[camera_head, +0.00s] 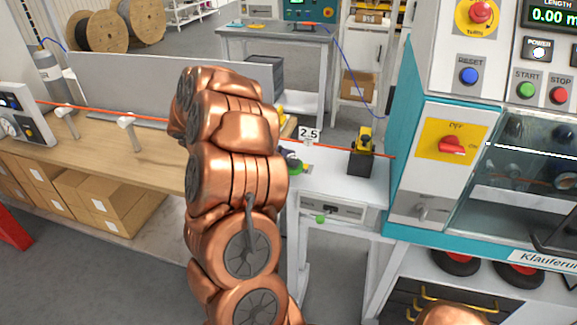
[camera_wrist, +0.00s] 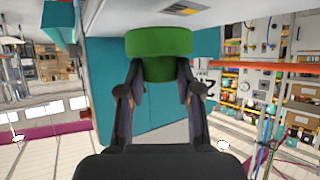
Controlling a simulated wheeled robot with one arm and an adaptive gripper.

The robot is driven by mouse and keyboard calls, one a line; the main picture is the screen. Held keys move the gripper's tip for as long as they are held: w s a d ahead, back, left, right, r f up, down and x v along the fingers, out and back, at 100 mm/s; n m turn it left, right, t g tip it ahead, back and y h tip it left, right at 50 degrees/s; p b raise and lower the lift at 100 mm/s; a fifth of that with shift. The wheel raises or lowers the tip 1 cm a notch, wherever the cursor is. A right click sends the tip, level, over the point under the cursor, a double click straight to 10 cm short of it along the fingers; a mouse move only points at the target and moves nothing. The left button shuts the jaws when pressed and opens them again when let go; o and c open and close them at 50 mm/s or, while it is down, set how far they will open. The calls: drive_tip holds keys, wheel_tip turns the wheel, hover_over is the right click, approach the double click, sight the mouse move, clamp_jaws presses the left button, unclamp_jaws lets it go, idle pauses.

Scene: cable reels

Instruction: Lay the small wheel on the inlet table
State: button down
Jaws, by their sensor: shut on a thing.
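The green small wheel (camera_wrist: 158,42) is between the fingertips of my gripper (camera_wrist: 158,78) in the wrist view. My gripper is shut on its narrower lower part, and the wide round part sticks out beyond the fingertips. In the head view a green piece (camera_head: 296,166), apparently this wheel, shows just right of my copper arm, by the left part of the inlet table (camera_head: 345,188). The inlet table is a white stand in front of the teal machine. My arm hides most of the gripper and the table's left edge. I cannot tell whether the wheel touches the table.
An orange cable (camera_head: 340,149) runs above the table to the machine, past a "2.5" sign (camera_head: 309,135). A black and yellow device (camera_head: 362,155) stands at the table's right. A wooden bench (camera_head: 130,150) lies left.

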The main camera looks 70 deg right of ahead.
drive_tip(key=shift+f+p, duration=0.4)
drive_tip(key=shift+f, duration=1.25)
drive_tip(key=shift+f, duration=0.1)
drive_tip(key=c, duration=0.8)
unclamp_jaws()
drive_tip(key=shift+b+v, duration=1.4)
drive_tip(key=shift+v, duration=4.65)
